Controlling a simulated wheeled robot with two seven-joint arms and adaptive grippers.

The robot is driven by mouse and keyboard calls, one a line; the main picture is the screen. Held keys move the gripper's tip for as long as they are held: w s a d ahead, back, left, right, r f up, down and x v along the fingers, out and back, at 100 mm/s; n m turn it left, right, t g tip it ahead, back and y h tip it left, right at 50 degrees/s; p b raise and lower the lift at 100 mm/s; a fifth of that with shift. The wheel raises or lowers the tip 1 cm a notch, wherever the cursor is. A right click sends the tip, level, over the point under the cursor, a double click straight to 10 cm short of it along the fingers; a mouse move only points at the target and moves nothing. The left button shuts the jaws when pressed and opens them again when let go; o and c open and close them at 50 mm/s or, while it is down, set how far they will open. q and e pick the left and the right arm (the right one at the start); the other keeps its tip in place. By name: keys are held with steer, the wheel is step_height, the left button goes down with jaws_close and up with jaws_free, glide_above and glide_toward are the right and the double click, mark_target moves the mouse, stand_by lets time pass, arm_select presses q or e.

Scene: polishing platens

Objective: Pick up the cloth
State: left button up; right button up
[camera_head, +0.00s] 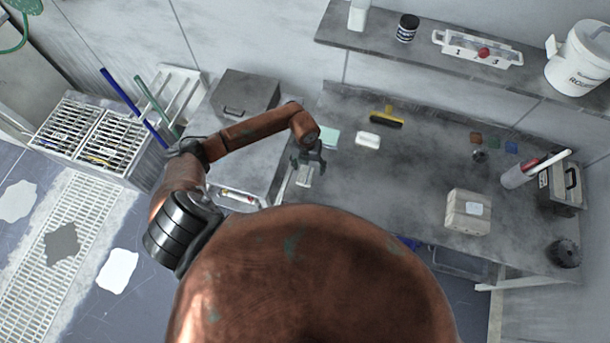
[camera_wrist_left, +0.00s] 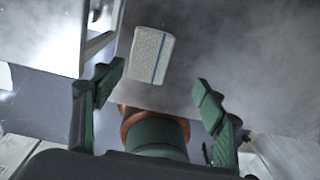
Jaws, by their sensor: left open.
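The cloth (camera_wrist_left: 151,55) is a whitish folded rectangle with a blue stripe, lying flat on the grey worktop in the left wrist view. In the head view it appears as a small pale patch (camera_head: 304,176) just below my left gripper. My left gripper (camera_head: 308,160) hangs over the worktop near its left end. In the left wrist view its two green-padded fingers (camera_wrist_left: 158,92) are wide apart with nothing held between them. The cloth lies beyond the fingertips, with no visible contact. My right gripper is not in view.
A pale metal frame edge (camera_wrist_left: 96,40) stands left of the cloth. A pale green item (camera_head: 330,138), white block (camera_head: 367,139) and yellow-black squeegee (camera_head: 387,117) lie behind. A whitish box (camera_head: 468,212) stands right. The worktop's middle (camera_head: 405,180) is clear.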

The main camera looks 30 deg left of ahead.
mark_target(305, 174)
arm_select(q)
steer(key=shift+s+a+f+y, duration=0.15)
steer(key=shift+a+f, duration=0.25)
steer(key=shift+f, duration=0.2)
steer(key=shift+w+a+f+y, duration=0.1)
steer(key=shift+a+f+y, duration=0.05)
steer(key=shift+a+f, duration=0.35)
steer(key=f, duration=0.1)
steer(key=f+p, duration=0.1)
steer(key=f, duration=0.2)
steer(key=shift+d+f, duration=0.15)
steer(key=shift+d, duration=0.1)
steer(key=shift+f, duration=0.65)
steer(key=shift+c, duration=0.4)
steer(key=c, duration=1.2)
steer(key=shift+o, duration=0.2)
steer(key=shift+r, duration=0.1)
